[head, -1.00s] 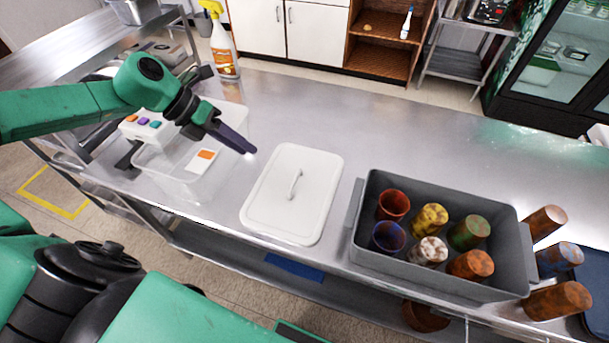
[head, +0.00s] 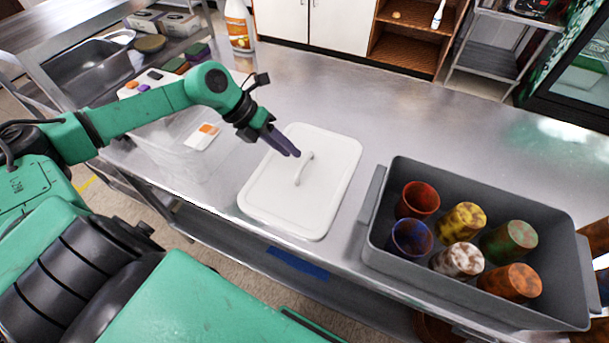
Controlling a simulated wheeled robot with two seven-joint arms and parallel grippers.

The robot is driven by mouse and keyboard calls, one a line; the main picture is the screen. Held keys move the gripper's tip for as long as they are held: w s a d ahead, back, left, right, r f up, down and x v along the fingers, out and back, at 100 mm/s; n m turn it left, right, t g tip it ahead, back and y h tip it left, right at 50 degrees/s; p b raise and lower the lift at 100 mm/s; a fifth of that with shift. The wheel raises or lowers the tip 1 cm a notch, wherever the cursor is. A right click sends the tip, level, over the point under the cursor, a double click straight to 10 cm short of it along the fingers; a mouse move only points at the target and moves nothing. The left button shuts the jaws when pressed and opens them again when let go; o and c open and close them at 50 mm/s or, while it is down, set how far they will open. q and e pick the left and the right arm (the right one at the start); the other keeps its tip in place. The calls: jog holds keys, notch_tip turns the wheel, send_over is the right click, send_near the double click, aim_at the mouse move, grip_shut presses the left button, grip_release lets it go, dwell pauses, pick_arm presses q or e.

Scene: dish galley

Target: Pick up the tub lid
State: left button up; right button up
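The white tub lid (head: 290,207) lies flat on the steel counter in the middle of the head view, with a thin raised handle (head: 304,168) at its centre. My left gripper (head: 294,152) reaches over the lid's upper left part, its dark fingers pointing at the handle, close to its upper end. I cannot tell whether they touch it. The fingers overlap in this view, so their gap is hidden. A clear tub (head: 165,165) stands left of the lid, with a white and orange label. My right gripper is not in view.
A grey bin (head: 377,222) with several coloured cups stands just right of the lid. The counter (head: 350,90) behind the lid is clear.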

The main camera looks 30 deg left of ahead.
aim_at(304, 162)
pick_arm(q)
jog(key=shift+w+d+f+p, duration=0.1)
jog(key=shift+w+d+p, duration=0.05)
jog(key=shift+d+p, duration=0.15)
jog(key=p+x, duration=0.2)
jog(key=x, duration=0.1)
jog(key=shift+w+d+f, duration=0.1)
jog(key=shift+d+f, duration=0.15)
jog(key=shift+f, duration=0.05)
jog(key=shift+w+d+f, duration=0.1)
jog(key=shift+f, duration=0.25)
grip_shut()
